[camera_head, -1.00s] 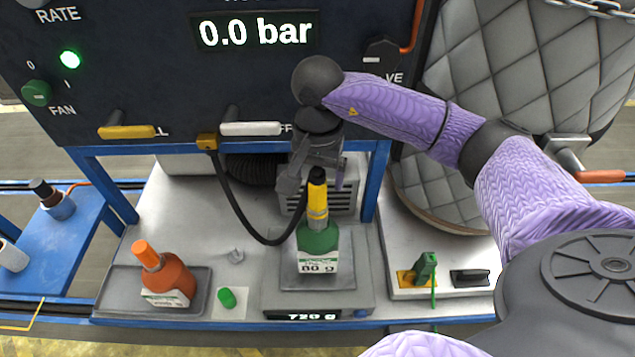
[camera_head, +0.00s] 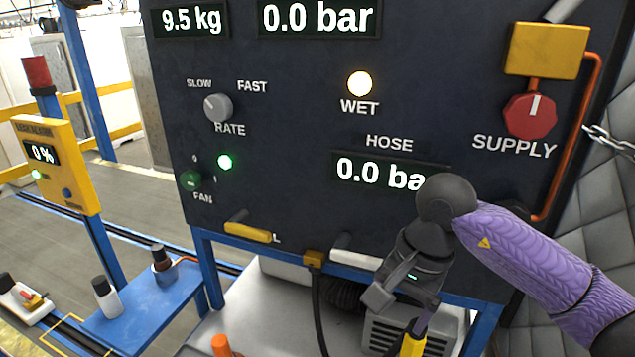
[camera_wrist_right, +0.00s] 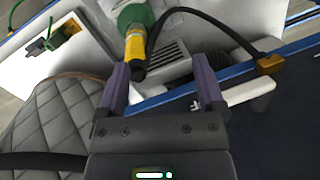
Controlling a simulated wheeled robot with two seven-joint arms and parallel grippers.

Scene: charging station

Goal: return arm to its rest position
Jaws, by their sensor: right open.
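My right gripper (camera_head: 401,311) hangs in front of the panel's lower edge in the head view, with its purple-sleeved arm coming in from the right. In the right wrist view its two purple fingers (camera_wrist_right: 160,74) stand apart with nothing held between them. The yellow neck (camera_wrist_right: 135,45) of a green bottle (camera_wrist_right: 133,16) lies just beyond the fingers, nearer the left one. In the head view only the yellow neck (camera_head: 412,345) shows, at the bottom edge below the gripper. My left gripper is not in view.
The dark control panel (camera_head: 290,180) stands close behind my right gripper. A black hose (camera_head: 321,320) hangs from a brass fitting (camera_head: 314,260). A white lever (camera_head: 355,259) and a yellow lever (camera_head: 248,232) stick out. A quilted grey tank (camera_wrist_right: 50,120) is beside the bench.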

